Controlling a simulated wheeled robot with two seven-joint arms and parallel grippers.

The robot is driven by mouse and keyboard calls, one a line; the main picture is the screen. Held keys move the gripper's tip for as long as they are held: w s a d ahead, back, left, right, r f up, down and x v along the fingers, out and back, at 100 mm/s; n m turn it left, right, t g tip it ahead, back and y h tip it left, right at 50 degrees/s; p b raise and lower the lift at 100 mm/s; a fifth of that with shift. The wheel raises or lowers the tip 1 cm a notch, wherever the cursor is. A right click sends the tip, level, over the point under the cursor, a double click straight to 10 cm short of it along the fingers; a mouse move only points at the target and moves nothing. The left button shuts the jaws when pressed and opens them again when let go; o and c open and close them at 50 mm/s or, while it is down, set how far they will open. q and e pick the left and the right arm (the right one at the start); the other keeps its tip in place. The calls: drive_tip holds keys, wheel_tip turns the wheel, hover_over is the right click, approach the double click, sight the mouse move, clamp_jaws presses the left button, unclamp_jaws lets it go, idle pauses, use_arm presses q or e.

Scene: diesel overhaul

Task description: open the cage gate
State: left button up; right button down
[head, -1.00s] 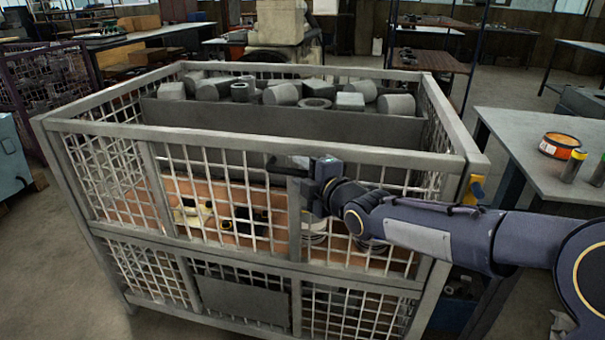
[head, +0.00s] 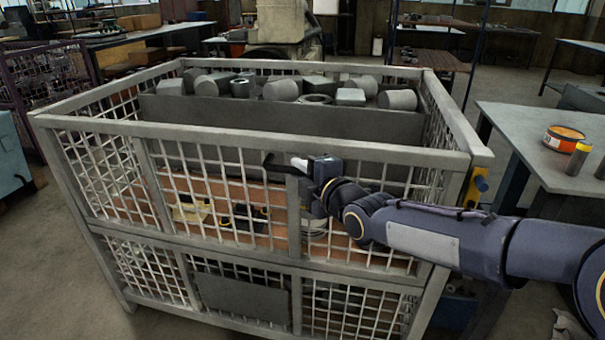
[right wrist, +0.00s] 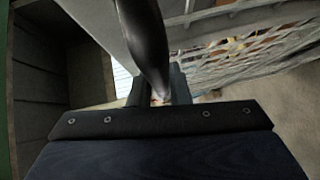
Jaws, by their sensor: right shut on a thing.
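The cage gate (head: 215,192) is the upper mesh panel in the front of the grey cage. It stands upright, in line with the front frame. My right gripper (head: 298,164) is at the top of this front side, just below the top rail. It is shut on a dark bar, which appears to be the gate handle (head: 268,164). In the right wrist view the dark round handle (right wrist: 146,40) runs between the fingers of the right gripper (right wrist: 158,92). A yellow and blue latch (head: 479,186) sits on the right corner post. My left gripper is out of view.
A grey bin (head: 240,115) with several metal cylinders stands inside the cage. A grey table (head: 520,125) with an orange tin (head: 563,139) is close on the right. A blue cabinet (head: 10,160) stands at the left. Bare floor shows at the lower left.

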use_arm(q)
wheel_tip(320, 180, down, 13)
drive_tip(key=b, duration=1.1)
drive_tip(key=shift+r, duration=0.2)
use_arm(e)
drive_tip(key=s+a+f+n+t+y, duration=0.1)
drive_tip(key=s+a+f+n, duration=0.1)
drive_tip(key=s, duration=0.7)
drive_tip(key=s+a+f+n+t+y, duration=0.2)
drive_tip(key=s+a+f+n, duration=0.1)
drive_tip(key=s+f, duration=0.4)
drive_tip(key=shift+s+a+f+t, duration=0.15)
drive_tip(key=shift+s+a+t, duration=0.25)
drive_tip(key=shift+s, duration=0.55)
